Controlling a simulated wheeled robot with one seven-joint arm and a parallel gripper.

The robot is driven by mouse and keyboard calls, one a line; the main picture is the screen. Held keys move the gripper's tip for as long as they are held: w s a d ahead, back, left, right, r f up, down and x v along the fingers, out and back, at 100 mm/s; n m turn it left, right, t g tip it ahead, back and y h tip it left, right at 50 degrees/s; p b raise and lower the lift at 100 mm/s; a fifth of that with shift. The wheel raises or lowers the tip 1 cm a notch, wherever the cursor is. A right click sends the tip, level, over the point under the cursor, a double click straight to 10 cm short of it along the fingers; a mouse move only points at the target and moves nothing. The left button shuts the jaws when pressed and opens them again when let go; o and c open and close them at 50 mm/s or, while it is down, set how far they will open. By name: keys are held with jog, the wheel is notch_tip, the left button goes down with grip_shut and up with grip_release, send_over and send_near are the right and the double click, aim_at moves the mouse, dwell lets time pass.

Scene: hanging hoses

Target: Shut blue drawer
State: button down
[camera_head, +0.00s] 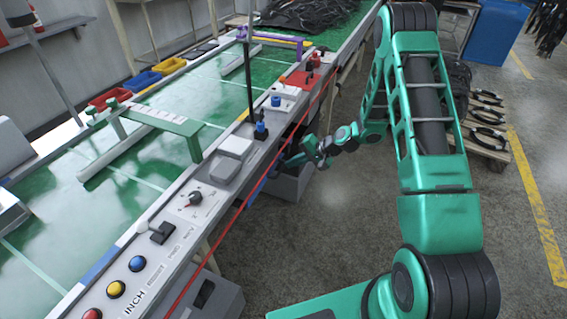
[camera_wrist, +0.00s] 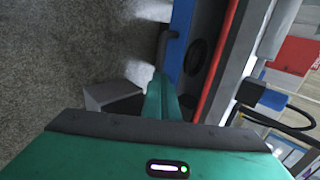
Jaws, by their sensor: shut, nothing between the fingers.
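The blue drawer (camera_wrist: 181,42) shows in the wrist view as a narrow blue panel beside the red rail, with a dark bar handle (camera_wrist: 163,46) on its floor side. In the head view a small blue part of the drawer (camera_head: 262,182) shows below the table edge; the rest is hidden. How far it stands out is hard to tell. My gripper (camera_wrist: 159,76) is shut and empty, its green fingers pointing up the wrist picture, close to the handle and panel. I cannot tell whether they touch. In the head view my gripper (camera_head: 284,165) is small beside the table's side.
A red rail (camera_head: 248,195) runs along the table's side. The green table (camera_head: 160,165) carries a control strip with buttons and a knob (camera_head: 195,197). Grey boxes (camera_head: 292,183) stand beneath it. A pallet with black hoses (camera_head: 487,130) stands at right; the floor around is mostly clear.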

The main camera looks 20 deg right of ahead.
jog(key=s+d+r+n+g+h, duration=0.1)
jog(key=s+d+r+g+h, duration=0.15)
jog(key=s+d+r, duration=0.7)
jog(key=s+d+r+n+g+h, duration=0.1)
jog(key=s+d+r+n+h, duration=0.2)
jog(key=s+r, duration=1.05)
jog(key=s+d+r+m+g, duration=0.1)
jog(key=s+r, duration=0.2)
jog(key=s, duration=0.8)
jog(key=s+d+r+m+g+h, duration=0.1)
jog(key=s+r, duration=0.3)
jog(key=s, duration=0.7)
jog(key=shift+s+d+g, duration=0.15)
jog(key=shift+s+g, duration=0.05)
jog(key=shift+g, duration=0.15)
